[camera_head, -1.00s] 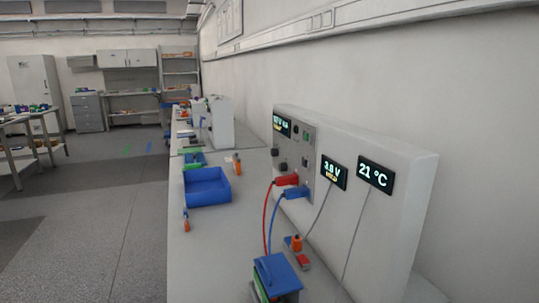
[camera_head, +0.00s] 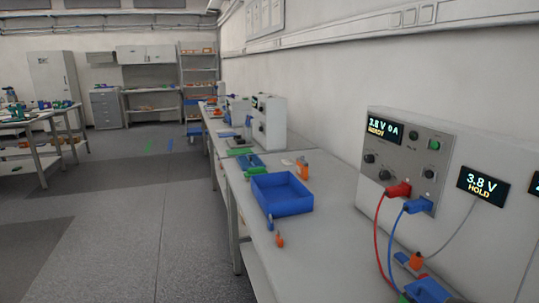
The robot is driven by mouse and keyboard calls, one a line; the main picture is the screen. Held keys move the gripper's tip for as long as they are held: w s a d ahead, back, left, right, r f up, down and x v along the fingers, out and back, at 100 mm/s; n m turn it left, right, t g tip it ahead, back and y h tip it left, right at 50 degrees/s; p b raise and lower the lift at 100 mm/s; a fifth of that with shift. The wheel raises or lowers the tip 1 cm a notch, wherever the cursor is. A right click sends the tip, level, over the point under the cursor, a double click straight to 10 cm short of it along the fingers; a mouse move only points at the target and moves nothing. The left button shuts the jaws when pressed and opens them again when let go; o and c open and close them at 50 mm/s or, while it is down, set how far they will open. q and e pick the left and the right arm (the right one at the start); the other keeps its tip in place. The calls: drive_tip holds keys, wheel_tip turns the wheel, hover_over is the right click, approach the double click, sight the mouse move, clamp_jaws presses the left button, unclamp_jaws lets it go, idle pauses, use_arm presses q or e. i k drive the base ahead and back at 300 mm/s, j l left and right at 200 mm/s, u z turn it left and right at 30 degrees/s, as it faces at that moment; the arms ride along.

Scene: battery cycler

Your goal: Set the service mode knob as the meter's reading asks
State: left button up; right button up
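The battery cycler (camera_head: 415,160) is a white box on the bench at the right, with a grey front panel. The meter display (camera_head: 482,185) to the right reads 3.8 V HOLD. A red plug (camera_head: 398,190) and a blue plug (camera_head: 418,205) are in the panel, with cables running down. Neither gripper is in view.
A blue bin (camera_head: 281,208) stands on the white bench, with orange-handled tools (camera_head: 303,168) near it. A blue-topped block (camera_head: 428,290) is at the bottom right. Another white device (camera_head: 269,122) stands farther along. The floor (camera_head: 130,225) left of the bench is clear.

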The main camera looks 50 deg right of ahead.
sight(368, 158)
drive_tip(key=i+j+z, duration=0.2)
drive_tip(key=i+z, duration=0.15)
drive_tip(key=i, duration=0.15)
drive_tip(key=i+j+z, duration=0.35)
drive_tip(key=i, duration=0.15)
drive_tip(key=i+z, duration=0.15)
drive_tip(key=z, duration=0.3)
drive_tip(key=i+z, duration=0.1)
drive_tip(key=z, duration=0.35)
drive_tip(key=i+j+z, duration=0.1)
drive_tip(key=z, duration=0.35)
drive_tip(key=i+j+z, duration=0.1)
drive_tip(key=z, duration=0.35)
